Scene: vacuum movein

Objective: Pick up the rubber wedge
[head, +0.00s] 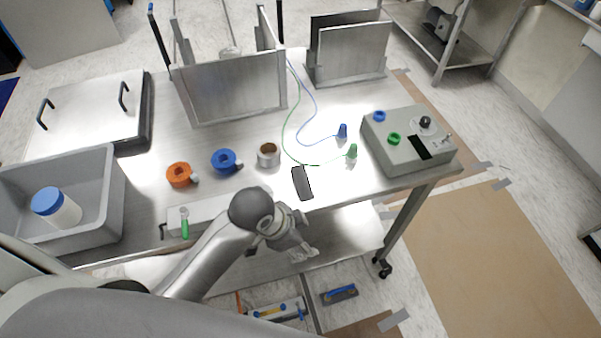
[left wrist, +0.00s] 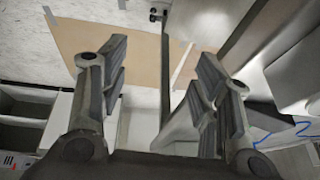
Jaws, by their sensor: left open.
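A dark grey, flat, oblong piece that looks like the rubber wedge (head: 302,183) lies near the front edge of the metal table (head: 335,187). My left gripper (head: 303,252) is below and in front of it in the head view, by the table's front edge, apart from it and empty. In the left wrist view the two fingers of my left gripper (left wrist: 160,78) stand wide apart with nothing between them. My right gripper is in neither view.
Blue and green clips (head: 352,151) on wires and a grey control box (head: 408,145) are right. A grey bin (head: 113,205) holds a blue-lidded jar (head: 62,212).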

